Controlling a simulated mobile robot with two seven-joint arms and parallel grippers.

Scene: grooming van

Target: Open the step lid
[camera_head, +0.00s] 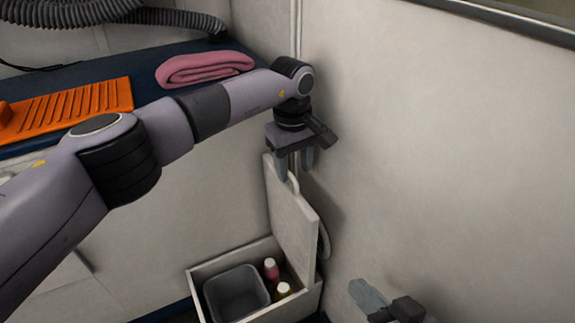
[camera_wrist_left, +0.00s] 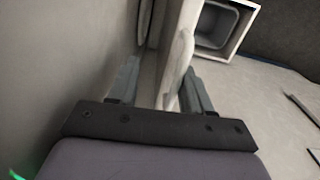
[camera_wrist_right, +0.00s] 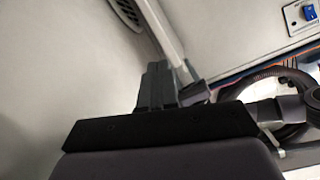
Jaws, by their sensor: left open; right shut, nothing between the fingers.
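The step lid (camera_head: 292,222) stands upright, raised from the pale step box (camera_head: 237,258) and close to the right wall. A pale loop-shaped handle (camera_head: 294,183) shows near its top edge. My left gripper (camera_head: 293,170) is open at the top of the lid. In the left wrist view its fingers (camera_wrist_left: 160,78) are apart, with the lid's edge (camera_wrist_left: 179,62) between them; whether either finger touches it I cannot tell. My right gripper (camera_head: 372,300) is shut and empty at the lower right, apart from the lid; its closed fingers also show in the right wrist view (camera_wrist_right: 157,85).
The open box holds a grey bin (camera_head: 236,292) and two bottles with white caps (camera_head: 271,270). A dark blue table top (camera_head: 150,75) at upper left bears a pink towel (camera_head: 205,67) and an orange ridged tray (camera_head: 75,105). The right wall (camera_head: 440,130) is close to both grippers.

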